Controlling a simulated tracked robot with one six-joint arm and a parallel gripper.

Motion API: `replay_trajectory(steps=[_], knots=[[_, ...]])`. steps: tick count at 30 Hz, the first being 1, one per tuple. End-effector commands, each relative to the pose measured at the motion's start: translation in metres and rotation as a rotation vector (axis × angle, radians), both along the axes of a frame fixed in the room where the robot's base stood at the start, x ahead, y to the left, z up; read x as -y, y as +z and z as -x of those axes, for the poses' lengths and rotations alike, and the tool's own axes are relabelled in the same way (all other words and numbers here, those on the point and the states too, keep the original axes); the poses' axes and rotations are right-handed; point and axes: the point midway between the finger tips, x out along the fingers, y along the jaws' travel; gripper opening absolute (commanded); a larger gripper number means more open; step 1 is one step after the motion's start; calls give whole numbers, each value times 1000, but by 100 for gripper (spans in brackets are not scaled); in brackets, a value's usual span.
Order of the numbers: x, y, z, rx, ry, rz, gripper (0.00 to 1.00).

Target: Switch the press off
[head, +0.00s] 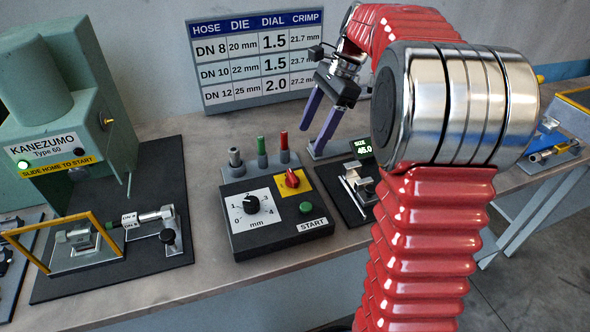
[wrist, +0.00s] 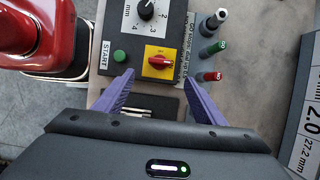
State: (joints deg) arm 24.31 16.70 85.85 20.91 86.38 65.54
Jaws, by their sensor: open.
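The press (head: 65,110), a green machine labelled KANEZUMO Type 60, stands at the left with a green lamp lit. The control box (head: 268,245) stands in front of the chart. On it a red rotary switch (head: 292,178) sits on a yellow plate. In the wrist view the red switch (wrist: 158,61) lies just beyond and between my fingertips, its handle lying across the picture. My gripper (head: 313,140) has purple fingers, open and empty, behind and above the switch. The gripper (wrist: 158,76) does not appear to touch the switch.
A black dial (head: 252,204) and a green START button (head: 306,208) share the box. Upright black, green and red pieces (head: 262,150) stand just behind it. A size gauge (head: 361,148) is at its right. A hose fitting (head: 150,217) lies before the press.

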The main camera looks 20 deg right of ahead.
Motion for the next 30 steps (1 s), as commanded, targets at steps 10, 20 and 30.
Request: replay_trajectory(steps=[10,20,30], knots=[[-20,-46,0,-2,2,0,64],[-39,-93,-1,-1,2,-1,64],[-49,-118,-2,0,1,0,64]])
